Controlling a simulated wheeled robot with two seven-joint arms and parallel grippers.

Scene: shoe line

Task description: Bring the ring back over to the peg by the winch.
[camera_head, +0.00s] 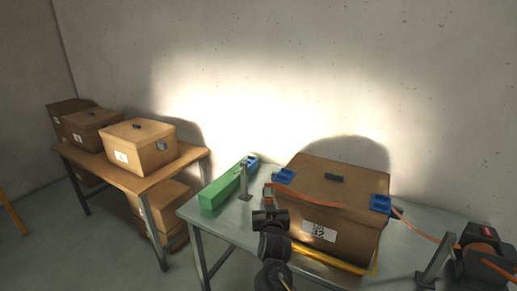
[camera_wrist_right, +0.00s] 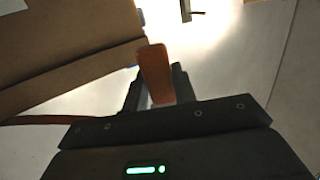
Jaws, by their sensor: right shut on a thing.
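My right gripper (camera_head: 268,204) is at the left side of the large cardboard box (camera_head: 345,235). In the right wrist view its fingers (camera_wrist_right: 156,88) are shut on an orange piece (camera_wrist_right: 153,70), which I take to be the ring; no hole shows in it. An orange strap (camera_head: 310,199) runs across the box, and on its right side a strap (camera_head: 415,224) runs to the dark winch (camera_head: 484,252). A grey metal peg (camera_head: 433,262) stands just left of the winch, with no ring visible on it. My left gripper is out of view.
Another metal peg (camera_head: 243,181) stands left of the box, beside a long green block (camera_head: 222,189). Blue corner pieces (camera_head: 381,204) sit on the box. A yellow bar (camera_head: 330,260) lies along its front. A wooden table (camera_head: 135,176) with boxes stands further left.

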